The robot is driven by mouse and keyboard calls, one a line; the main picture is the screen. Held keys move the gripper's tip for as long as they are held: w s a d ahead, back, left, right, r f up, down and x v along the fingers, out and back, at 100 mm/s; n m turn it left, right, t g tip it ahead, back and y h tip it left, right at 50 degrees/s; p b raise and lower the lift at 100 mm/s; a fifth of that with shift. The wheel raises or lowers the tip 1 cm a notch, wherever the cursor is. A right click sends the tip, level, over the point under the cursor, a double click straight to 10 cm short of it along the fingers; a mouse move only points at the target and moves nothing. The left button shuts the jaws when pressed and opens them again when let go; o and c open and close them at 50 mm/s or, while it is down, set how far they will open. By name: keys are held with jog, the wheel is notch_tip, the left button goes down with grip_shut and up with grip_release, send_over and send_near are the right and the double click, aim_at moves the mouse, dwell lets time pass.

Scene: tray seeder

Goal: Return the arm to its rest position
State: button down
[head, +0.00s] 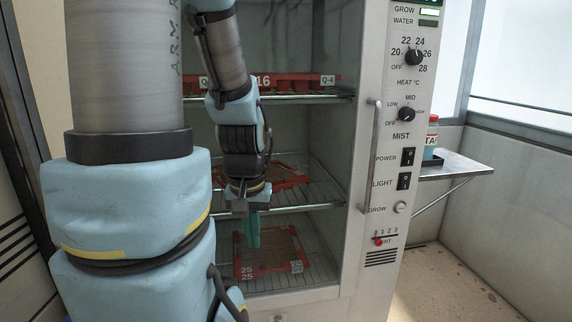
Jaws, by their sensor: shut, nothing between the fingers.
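My arm comes in from the left and reaches down in front of an open cabinet (375,225). My gripper (253,240) points down, with its teal fingers shut and nothing between them. In the picture it lies over the bottom shelf area, in front of a red tray (298,266) marked 25. I cannot tell how far inside the cabinet the fingers are. My arm hides part of the shelves and trays.
Wire shelves hold more red trays, one on the top shelf (300,97) and one on the middle shelf (300,207). A vertical handle (370,155) and control knobs stand on the right panel. A side shelf (460,167) with a red-capped bottle (431,135) juts out at right.

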notch_tip(320, 180, up, 8)
jog(key=p, duration=0.6)
jog(key=shift+p, duration=0.4)
dwell(0.9)
